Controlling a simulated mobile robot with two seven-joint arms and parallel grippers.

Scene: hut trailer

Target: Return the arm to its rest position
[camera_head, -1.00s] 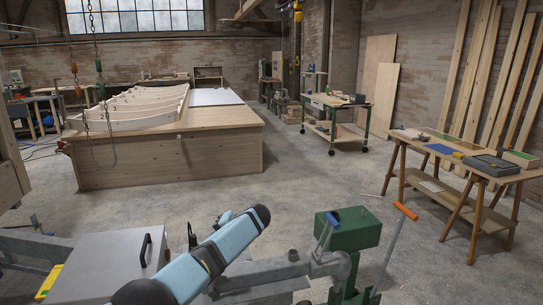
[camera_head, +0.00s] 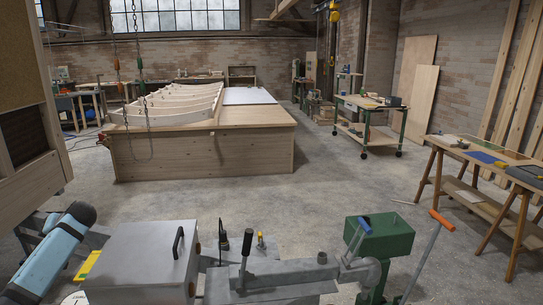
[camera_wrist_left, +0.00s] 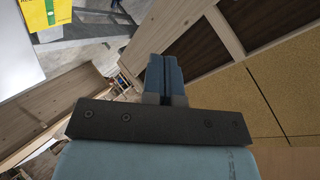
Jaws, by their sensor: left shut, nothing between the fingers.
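My left gripper (camera_wrist_left: 165,80) shows in the left wrist view, with its two blue-grey fingers pressed together and nothing between them. It points past wooden panelling, clear of any object. In the head view part of my blue left arm (camera_head: 48,255) with black joints is at the lower left edge. The left fingers cannot be made out there. My right gripper is in neither view.
A grey metal box (camera_head: 135,262) with a black handle stands beside my left arm. A green machine part (camera_head: 380,238) is to its right. A wooden cabinet with cork board (camera_head: 14,60) stands close on the left. The floor (camera_head: 255,205) ahead is clear.

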